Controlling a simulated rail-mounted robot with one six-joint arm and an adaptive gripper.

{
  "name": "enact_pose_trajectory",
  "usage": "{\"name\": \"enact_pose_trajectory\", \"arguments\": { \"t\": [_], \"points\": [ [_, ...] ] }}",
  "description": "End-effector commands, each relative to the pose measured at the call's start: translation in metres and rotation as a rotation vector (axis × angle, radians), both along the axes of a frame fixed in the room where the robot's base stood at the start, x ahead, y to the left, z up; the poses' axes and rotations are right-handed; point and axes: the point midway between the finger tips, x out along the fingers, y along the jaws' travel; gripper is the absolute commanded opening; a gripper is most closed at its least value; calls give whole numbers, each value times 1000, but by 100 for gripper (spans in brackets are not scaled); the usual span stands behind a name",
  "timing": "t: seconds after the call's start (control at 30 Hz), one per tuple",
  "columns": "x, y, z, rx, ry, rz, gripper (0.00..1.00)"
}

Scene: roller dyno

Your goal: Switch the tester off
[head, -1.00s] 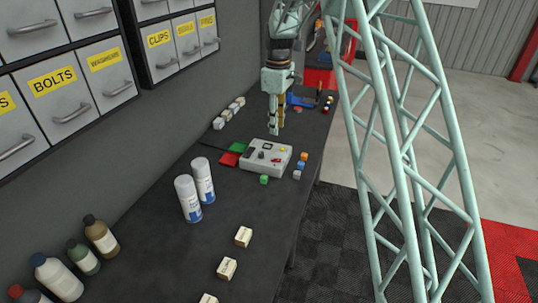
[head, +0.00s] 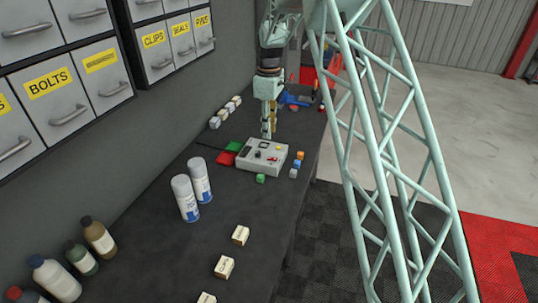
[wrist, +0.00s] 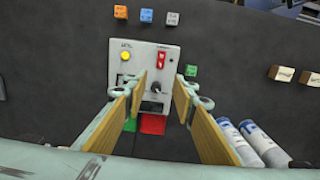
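The tester is a light grey box (head: 262,158) on the dark bench. In the wrist view its top face (wrist: 140,58) carries a yellow button (wrist: 126,56), a red switch (wrist: 161,60), a dark knob (wrist: 155,88) and a dark window (wrist: 152,107). I cannot read which way the switch is set. My gripper (head: 269,134) points down above the box's far side. In the wrist view my gripper (wrist: 160,88) is open and empty, its two fingers apart on either side of the knob. The left finger hides part of the box.
Green (head: 235,147) and red (head: 225,159) flat pieces lie left of the box. Small coloured cubes (head: 297,164) lie around it. Two spray cans (head: 186,198) stand in front. Bottles (head: 98,235) and pale blocks (head: 224,267) are nearer. Drawers line the wall.

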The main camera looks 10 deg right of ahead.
Motion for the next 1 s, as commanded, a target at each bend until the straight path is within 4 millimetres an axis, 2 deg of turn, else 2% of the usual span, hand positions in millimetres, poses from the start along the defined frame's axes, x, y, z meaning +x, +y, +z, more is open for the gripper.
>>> {"name": "enact_pose_trajectory", "arguments": {
  "t": [1.0],
  "points": [
    [-1,0,-118,0,2,0,25]
  ]
}}
